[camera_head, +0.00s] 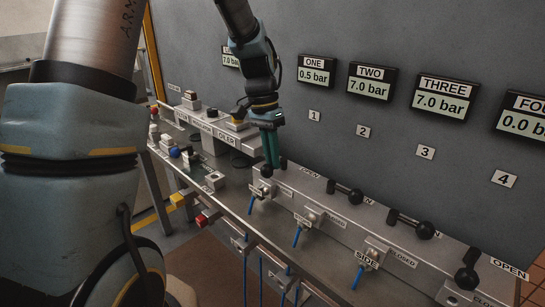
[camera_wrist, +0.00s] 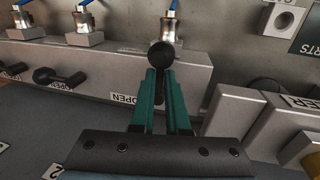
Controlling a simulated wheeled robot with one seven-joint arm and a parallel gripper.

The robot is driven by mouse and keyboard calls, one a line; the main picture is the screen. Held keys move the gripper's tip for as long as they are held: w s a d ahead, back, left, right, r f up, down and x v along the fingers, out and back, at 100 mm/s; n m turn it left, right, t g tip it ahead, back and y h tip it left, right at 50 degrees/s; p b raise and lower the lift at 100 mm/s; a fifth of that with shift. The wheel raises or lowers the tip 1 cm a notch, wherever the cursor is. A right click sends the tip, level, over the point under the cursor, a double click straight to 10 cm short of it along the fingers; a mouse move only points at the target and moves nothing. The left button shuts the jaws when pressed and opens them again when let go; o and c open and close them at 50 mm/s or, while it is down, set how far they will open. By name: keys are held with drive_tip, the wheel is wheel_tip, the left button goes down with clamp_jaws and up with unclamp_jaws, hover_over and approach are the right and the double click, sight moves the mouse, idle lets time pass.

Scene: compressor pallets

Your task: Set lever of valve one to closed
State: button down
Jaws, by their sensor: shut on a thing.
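My gripper (camera_head: 271,160) reaches down to the valve block below the sign for number 1. Its two teal fingers also show in the wrist view (camera_wrist: 161,80), shut on the lever of valve one (camera_wrist: 161,54), whose round black knob sticks out at the fingertips. Most of the lever is hidden by the fingers, so its exact angle is hard to tell. An OPEN label (camera_wrist: 123,98) lies on the block left of the fingers.
Black levers of valve two (camera_head: 345,191), valve three (camera_head: 411,224) and valve four (camera_head: 468,268) line the block to the right. Displays two (camera_head: 370,82) and three (camera_head: 440,98) read 7.0 bar. An oiler box (camera_head: 222,138) stands close left of my gripper.

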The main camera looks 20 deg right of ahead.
drive_tip(key=c, duration=0.9)
unclamp_jaws()
drive_tip(key=shift+r, duration=0.1)
drive_tip(key=r, duration=0.3)
drive_tip(key=w+r, duration=0.1)
drive_tip(key=r, duration=0.3)
drive_tip(key=w+a+r+b, duration=0.1)
drive_tip(key=r, duration=0.2)
drive_tip(key=shift+r, duration=0.2)
drive_tip(key=shift+a, duration=0.1)
drive_tip(key=s+a+f+n+t, duration=0.1)
drive_tip(key=s+a+f+n, duration=0.1)
drive_tip(key=a, duration=0.6)
drive_tip(key=s+a+f+n+t+p, duration=0.1)
drive_tip(key=s+a+f+n, duration=0.2)
drive_tip(key=a, duration=0.5)
drive_tip(key=s+a+f+n+t, duration=0.1)
drive_tip(key=s+a+f+n, duration=0.1)
drive_tip(key=a+f+n, duration=0.2)
drive_tip(key=shift+s+a+f+n+t+y+p, duration=0.1)
drive_tip(key=shift+s+a+n+t+y+p, duration=0.1)
drive_tip(key=shift+a+n, duration=0.6)
drive_tip(key=shift+s+a+f+n+t+y+p, duration=0.15)
drive_tip(key=shift+a+n, duration=0.25)
drive_tip(key=shift+a, duration=0.7)
